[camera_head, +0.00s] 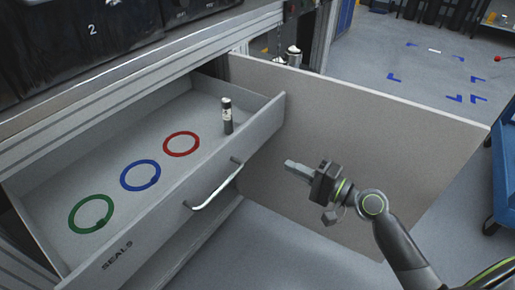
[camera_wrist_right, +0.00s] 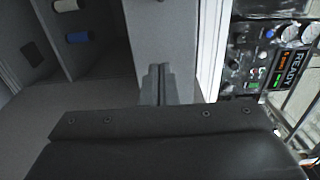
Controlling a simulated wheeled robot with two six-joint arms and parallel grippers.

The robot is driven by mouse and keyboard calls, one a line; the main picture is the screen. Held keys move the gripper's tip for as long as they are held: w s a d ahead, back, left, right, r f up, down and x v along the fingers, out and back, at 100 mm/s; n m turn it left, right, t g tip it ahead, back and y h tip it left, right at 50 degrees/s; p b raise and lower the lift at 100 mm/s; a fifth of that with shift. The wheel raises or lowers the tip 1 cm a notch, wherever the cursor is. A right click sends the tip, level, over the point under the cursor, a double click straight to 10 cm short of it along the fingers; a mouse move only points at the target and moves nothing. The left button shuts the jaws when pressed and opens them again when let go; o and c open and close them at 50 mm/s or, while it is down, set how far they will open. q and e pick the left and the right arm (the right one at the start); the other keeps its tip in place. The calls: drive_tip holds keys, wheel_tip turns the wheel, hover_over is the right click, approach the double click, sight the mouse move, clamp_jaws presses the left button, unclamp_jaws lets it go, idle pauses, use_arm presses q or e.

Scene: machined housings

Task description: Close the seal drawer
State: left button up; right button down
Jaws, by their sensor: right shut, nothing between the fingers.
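The grey seal drawer (camera_head: 180,205), marked SEALS, stands pulled out from the bench. Its bar handle (camera_head: 215,190) is on the front face. Inside lie a green ring (camera_head: 73,222), a blue ring (camera_head: 126,175) and a red ring (camera_head: 167,144), with a small dark and white cylinder (camera_head: 227,116) upright near the right end. My right gripper (camera_head: 292,166) is shut and empty, to the right of the handle and apart from it in the picture. Its closed fingers also show in the right wrist view (camera_wrist_right: 157,83). My left gripper is not in view.
A large flat panel (camera_head: 385,140) stands open behind my right gripper. Black bins (camera_head: 85,40) sit on the bench. A blue cart (camera_head: 504,165) is at the right edge. In the right wrist view, a control panel (camera_wrist_right: 265,65) reads READY.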

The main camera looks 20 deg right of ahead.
sight(248, 145)
drive_tip(key=p+x, duration=0.1)
drive_tip(key=x, duration=0.9)
drive_tip(key=shift+w+a, duration=0.15)
drive_tip(key=shift+w, duration=0.1)
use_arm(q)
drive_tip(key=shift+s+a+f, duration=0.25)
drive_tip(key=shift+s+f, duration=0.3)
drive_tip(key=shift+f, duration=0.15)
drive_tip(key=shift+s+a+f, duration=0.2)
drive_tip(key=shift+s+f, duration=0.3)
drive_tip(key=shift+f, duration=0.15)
use_arm(e)
drive_tip(key=shift+w+a, duration=0.3)
drive_tip(key=shift+w, duration=0.05)
